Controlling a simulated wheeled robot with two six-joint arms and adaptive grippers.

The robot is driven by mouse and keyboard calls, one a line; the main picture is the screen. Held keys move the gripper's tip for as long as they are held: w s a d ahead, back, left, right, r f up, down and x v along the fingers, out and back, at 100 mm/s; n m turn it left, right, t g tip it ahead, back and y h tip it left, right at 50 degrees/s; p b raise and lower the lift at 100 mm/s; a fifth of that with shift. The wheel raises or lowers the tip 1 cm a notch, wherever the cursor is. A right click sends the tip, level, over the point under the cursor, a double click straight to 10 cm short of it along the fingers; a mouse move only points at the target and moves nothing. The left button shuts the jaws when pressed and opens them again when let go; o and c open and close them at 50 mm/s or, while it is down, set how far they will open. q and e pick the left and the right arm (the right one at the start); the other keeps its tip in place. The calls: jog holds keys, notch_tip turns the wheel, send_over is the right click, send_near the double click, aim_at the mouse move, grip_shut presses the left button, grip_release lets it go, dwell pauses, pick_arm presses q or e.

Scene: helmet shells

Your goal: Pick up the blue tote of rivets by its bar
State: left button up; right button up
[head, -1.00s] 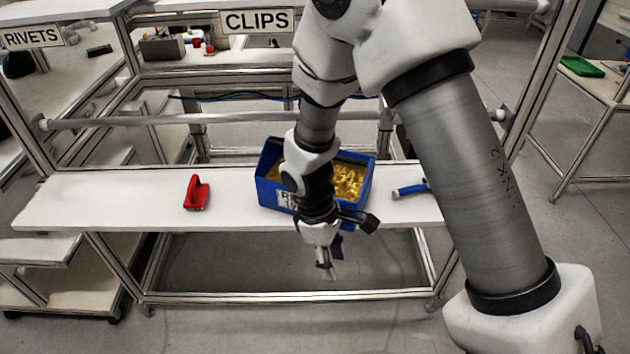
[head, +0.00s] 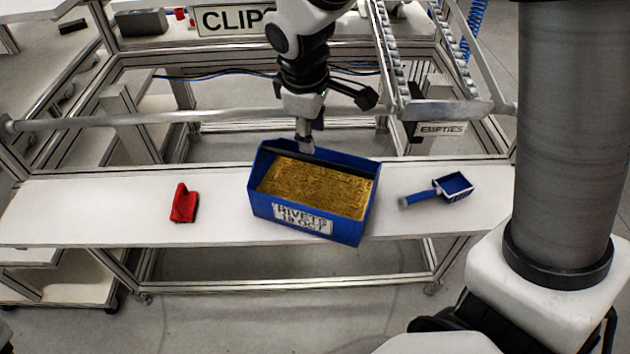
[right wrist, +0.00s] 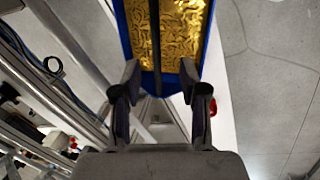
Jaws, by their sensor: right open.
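The blue tote (head: 345,226) stands on the white bench, full of gold rivets (head: 315,185), with a "RIVETS" label on its front. Its dark bar (head: 345,171) runs along the upper part near the back rim. My right gripper (head: 306,146) points down at the tote's back edge, its tips near the bar. In the right wrist view, the open fingers (right wrist: 161,88) stand either side of the line of the bar (right wrist: 155,35), with the tote (right wrist: 124,35) beyond them. I cannot tell whether they touch it. My left gripper is not in view.
A rail (head: 160,118) of the frame runs behind the bench. The bench (head: 90,210) is bare at the far left.

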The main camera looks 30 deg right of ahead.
aim_at(318, 161)
jog(key=x, duration=0.7)
jog(key=shift+w+d+r, duration=0.15)
jog(key=shift+w+d, duration=0.2)
jog(key=shift+w, duration=0.05)
jog(key=f, duration=0.3)
jog(key=shift+s+d+f, duration=0.2)
jog(key=shift+s+f, duration=0.05)
jog(key=shift+f, duration=0.1)
jog(key=shift+w+d+f, duration=0.2)
jog(key=shift+w+f, duration=0.1)
jog(key=shift+f, duration=0.05)
jog(key=shift+s+a+r, duration=0.1)
jog(key=shift+r, duration=0.05)
grip_shut()
